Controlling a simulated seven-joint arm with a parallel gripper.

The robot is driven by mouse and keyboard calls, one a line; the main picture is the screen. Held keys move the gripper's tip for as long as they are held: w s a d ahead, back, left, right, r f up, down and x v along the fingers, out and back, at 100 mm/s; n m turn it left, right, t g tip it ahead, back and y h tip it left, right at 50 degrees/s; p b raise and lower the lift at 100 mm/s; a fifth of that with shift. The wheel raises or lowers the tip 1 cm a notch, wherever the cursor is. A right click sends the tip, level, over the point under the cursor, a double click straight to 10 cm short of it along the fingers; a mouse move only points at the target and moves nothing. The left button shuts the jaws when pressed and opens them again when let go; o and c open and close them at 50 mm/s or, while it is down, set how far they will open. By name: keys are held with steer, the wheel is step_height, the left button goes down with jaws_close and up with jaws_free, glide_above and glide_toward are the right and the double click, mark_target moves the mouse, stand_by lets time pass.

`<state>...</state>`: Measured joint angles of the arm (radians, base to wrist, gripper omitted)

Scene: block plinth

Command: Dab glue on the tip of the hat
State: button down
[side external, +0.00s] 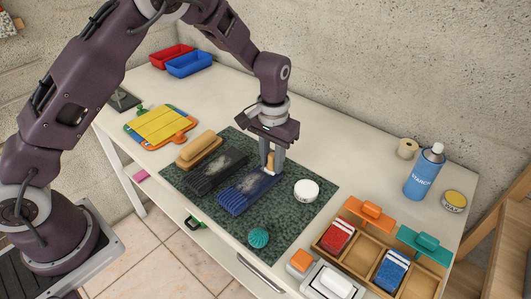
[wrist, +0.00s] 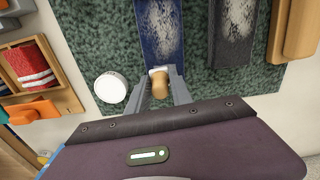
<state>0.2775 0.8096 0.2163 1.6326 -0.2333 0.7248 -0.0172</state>
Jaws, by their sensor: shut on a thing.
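My gripper (side external: 271,172) points down over the green speckled mat and is shut on a small wooden-handled piece (side external: 271,160). In the wrist view this piece (wrist: 160,84) sits between the fingers, with a pale part at its far end. It is just at the near end of a blue ribbed block (side external: 248,190) with a whitish patch on top; I cannot tell whether they touch. A white round-lidded jar (side external: 306,190) stands right of the gripper, also in the wrist view (wrist: 110,87). I cannot make out a hat.
A black ribbed block (side external: 215,172) and a tan wooden block (side external: 198,149) lie left of the blue one. A teal ribbed ball (side external: 258,238) lies near the mat's front edge (side external: 225,230). A compartment tray (side external: 365,249) and blue spray can (side external: 424,172) stand right.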

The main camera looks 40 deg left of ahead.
steer(key=shift+d, duration=0.5)
steer(key=shift+a, duration=1.8)
steer(key=shift+a+r, duration=0.1)
steer(key=shift+a, duration=0.1)
step_height(320, 180, up, 8)
